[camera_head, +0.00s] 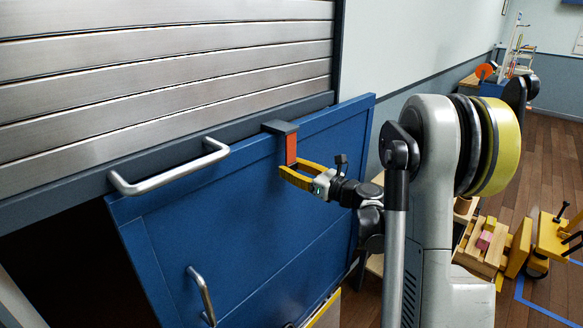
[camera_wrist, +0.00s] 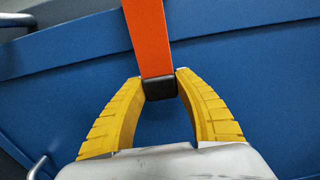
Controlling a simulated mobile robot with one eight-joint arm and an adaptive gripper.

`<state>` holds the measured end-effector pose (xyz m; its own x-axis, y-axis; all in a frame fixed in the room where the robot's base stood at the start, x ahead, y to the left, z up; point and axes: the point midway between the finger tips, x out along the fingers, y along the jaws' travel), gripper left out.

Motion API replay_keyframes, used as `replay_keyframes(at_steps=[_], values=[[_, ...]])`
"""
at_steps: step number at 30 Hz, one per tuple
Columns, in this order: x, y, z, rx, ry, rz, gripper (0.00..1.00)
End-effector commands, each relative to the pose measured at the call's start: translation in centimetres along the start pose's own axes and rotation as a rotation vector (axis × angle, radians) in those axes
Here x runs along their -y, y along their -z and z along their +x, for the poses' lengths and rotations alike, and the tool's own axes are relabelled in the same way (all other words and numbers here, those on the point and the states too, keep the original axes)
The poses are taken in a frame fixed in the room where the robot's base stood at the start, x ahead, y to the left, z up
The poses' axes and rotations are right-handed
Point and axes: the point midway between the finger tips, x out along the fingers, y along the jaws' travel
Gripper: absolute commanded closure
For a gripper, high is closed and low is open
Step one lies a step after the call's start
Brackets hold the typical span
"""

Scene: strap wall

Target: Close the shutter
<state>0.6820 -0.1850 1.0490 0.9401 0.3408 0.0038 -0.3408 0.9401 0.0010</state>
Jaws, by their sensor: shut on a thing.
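The shutter (camera_head: 170,80) is made of grey metal slats and has a dark bottom rail (camera_head: 75,200) with a silver bar handle (camera_head: 170,170). It hangs part way down, with a dark opening below it at the lower left. An orange strap (camera_head: 291,149) hangs from a dark bracket (camera_head: 280,127) at the right of the rail. The strap (camera_wrist: 148,35) has a black end in the wrist view. My gripper (camera_head: 288,170) has its yellow fingers closed on the strap's lower end; the fingertips (camera_wrist: 159,84) press on both sides of it.
A blue panel (camera_head: 250,215) with a silver handle (camera_head: 201,292) stands tilted just behind my gripper, below the rail. Wooden blocks (camera_head: 488,240) and a yellow-topped wooden piece (camera_head: 550,240) lie on the floor at right. Open wooden floor extends at the back right.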

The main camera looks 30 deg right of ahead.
Motion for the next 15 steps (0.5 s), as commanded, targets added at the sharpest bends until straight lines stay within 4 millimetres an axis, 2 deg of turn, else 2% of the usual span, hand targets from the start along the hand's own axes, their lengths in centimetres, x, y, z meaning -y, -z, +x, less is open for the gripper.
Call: replay_keyframes(at_steps=[5,6,8,15], values=[[-0.15,0.28,0.02,-0.006,-0.003,-0.004,1.00],[-0.15,0.28,0.02,-0.006,-0.003,-0.004,0.53],[-0.14,0.26,0.02,-0.005,-0.003,-0.004,0.39],[-0.07,0.17,0.00,-0.003,-0.002,-0.002,0.39]])
